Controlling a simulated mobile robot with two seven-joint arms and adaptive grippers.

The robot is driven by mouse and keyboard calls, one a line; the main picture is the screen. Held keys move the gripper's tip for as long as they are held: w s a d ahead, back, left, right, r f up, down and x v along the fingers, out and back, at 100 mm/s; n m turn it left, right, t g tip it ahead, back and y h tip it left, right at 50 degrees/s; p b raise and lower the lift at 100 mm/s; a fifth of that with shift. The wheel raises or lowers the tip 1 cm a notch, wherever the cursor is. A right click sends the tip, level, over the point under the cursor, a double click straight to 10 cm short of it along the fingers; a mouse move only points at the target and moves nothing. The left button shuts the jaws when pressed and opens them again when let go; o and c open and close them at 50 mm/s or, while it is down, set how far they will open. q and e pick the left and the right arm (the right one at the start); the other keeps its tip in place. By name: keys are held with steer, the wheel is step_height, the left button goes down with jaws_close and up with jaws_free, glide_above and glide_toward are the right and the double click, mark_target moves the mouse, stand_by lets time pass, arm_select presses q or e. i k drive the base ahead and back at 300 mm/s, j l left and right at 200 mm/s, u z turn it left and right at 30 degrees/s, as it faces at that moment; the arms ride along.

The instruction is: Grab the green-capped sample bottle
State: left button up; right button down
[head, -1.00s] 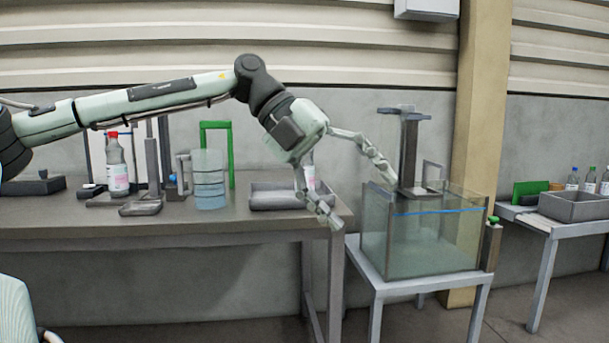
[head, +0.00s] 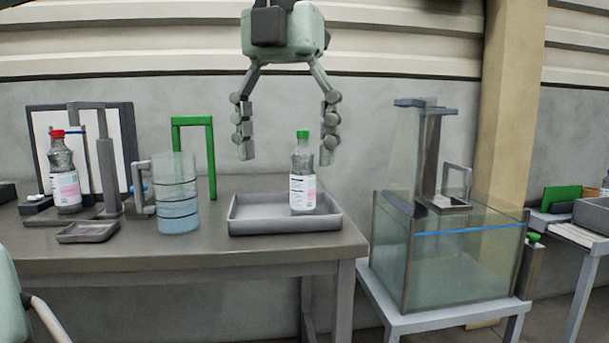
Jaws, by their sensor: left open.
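The green-capped sample bottle (head: 303,180) stands upright in a shallow grey tray (head: 262,224) near the right end of the table. It has a clear body and a white and pink label. My left gripper (head: 289,152) points down with its fingers spread wide. Its right fingertip overlaps the view just right of the cap, and its left fingertip is well left of the bottle. The gripper is empty; I cannot tell whether it is in front of or behind the bottle. My right gripper is not in view.
A red-capped bottle (head: 64,178) stands at the table's left. A clear measuring jug (head: 177,195) and a green frame (head: 211,150) stand left of the tray. A glass water tank (head: 450,262) on a stand is at the right, beyond the table edge.

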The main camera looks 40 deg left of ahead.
mark_target(303, 175)
steer(key=i+j, duration=0.45)
steer(key=j, duration=0.15)
steer(key=i+j, duration=0.5)
steer(key=j, duration=0.1)
